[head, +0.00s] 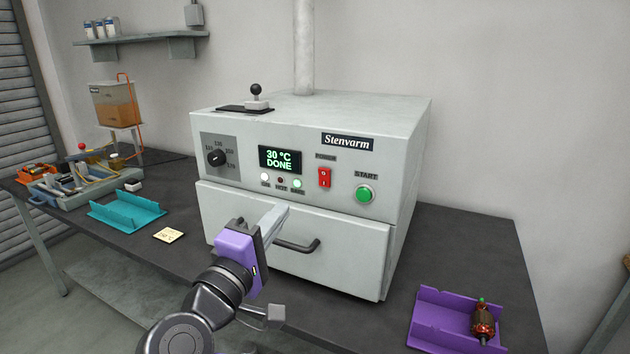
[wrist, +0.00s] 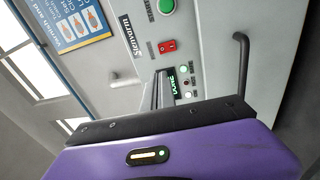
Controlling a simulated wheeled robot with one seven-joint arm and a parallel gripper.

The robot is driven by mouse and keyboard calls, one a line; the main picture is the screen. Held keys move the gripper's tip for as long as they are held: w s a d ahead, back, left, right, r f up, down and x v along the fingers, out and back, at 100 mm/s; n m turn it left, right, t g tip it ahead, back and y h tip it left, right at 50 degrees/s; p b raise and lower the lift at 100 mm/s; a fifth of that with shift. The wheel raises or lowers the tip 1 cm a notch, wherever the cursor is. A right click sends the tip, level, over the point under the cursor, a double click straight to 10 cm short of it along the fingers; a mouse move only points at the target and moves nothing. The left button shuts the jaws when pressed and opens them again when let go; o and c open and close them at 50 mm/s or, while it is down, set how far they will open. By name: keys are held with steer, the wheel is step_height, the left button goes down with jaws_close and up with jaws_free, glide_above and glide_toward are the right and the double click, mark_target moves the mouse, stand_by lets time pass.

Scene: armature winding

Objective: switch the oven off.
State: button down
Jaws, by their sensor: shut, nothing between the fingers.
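The grey Stenvarm oven (head: 410,150) stands on the dark bench with its front door closed. Its red power switch (head: 324,177) is right of the display, under a POWER label; it also shows in the wrist view (wrist: 167,46). The switch's rocker position is too small to tell. The display (head: 282,159) reads 30 °C DONE, with the left and right lamps below it lit. The green start button (head: 364,194) is further right. My gripper (head: 283,211), shut and empty, is in front of the oven, below and left of the switch, apart from it.
The door handle (head: 298,246) sticks out just below my gripper. A black dial (head: 217,158) is at the front's left. A purple tray (head: 440,316) with a wound armature (head: 483,323) lies at right. A teal tray (head: 127,211) and yellow note (head: 168,235) lie at left.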

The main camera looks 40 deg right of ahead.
mark_target(324, 174)
steer(key=shift+s+d+f+g, duration=0.3)
steer(key=shift+s+f+g, duration=0.05)
steer(key=shift+s+g, duration=0.25)
steer(key=p+x, duration=0.2)
steer(key=x, duration=1.2)
steer(key=shift+w+p, duration=0.1)
steer(key=shift+p, duration=0.2)
